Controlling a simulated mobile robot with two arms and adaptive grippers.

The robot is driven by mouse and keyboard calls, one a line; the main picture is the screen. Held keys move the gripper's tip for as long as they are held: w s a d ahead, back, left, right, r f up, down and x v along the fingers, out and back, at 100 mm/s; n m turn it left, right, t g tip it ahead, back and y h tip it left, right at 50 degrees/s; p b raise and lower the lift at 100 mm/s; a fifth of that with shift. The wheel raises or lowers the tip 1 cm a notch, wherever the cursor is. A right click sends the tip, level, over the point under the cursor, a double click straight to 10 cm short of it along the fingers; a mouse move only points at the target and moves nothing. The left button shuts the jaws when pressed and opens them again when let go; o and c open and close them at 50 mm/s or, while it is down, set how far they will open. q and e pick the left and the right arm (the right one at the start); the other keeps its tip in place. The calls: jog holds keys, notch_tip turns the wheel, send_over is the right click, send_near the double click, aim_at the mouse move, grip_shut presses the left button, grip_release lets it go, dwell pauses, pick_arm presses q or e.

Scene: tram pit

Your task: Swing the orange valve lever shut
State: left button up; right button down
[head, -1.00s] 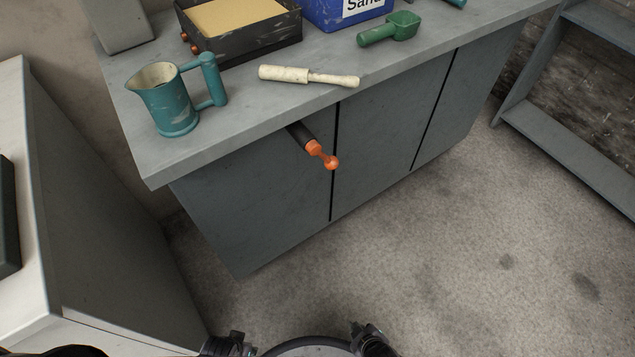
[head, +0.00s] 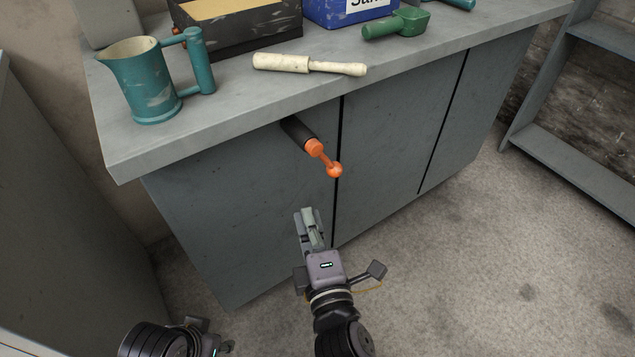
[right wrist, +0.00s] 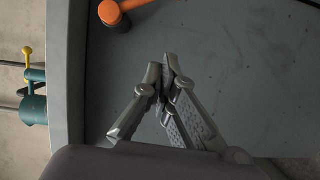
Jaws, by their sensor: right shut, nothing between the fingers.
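The orange valve lever (head: 325,158) sits on the end of a dark pipe (head: 298,131) that juts from the cabinet front under the countertop. It has a round knob at its tip, pointing down and to the right. It also shows at the top left of the right wrist view (right wrist: 112,12), partly cut off by the frame. My right gripper (head: 308,214) is shut and empty, below the lever and apart from it, in front of the cabinet. Its fingertips meet in the right wrist view (right wrist: 164,66). My left arm shows at the bottom left; its fingers cannot be made out.
The grey cabinet (head: 260,200) has a countertop (head: 230,115) holding a teal jug (head: 148,85), a cream wooden tool (head: 308,64), a dark sand tray (head: 240,38), a blue box (head: 345,12) and a green scoop (head: 397,24). Floor (head: 480,270) at right is open.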

aim_at(326, 161)
jog(key=w+d, duration=0.1)
jog(key=w, duration=0.9)
jog(key=shift+d+f, duration=0.15)
jog(key=shift+f, duration=0.1)
pick_arm(q)
jog(key=shift+f, duration=0.1)
pick_arm(e)
jog(key=shift+w, duration=0.15)
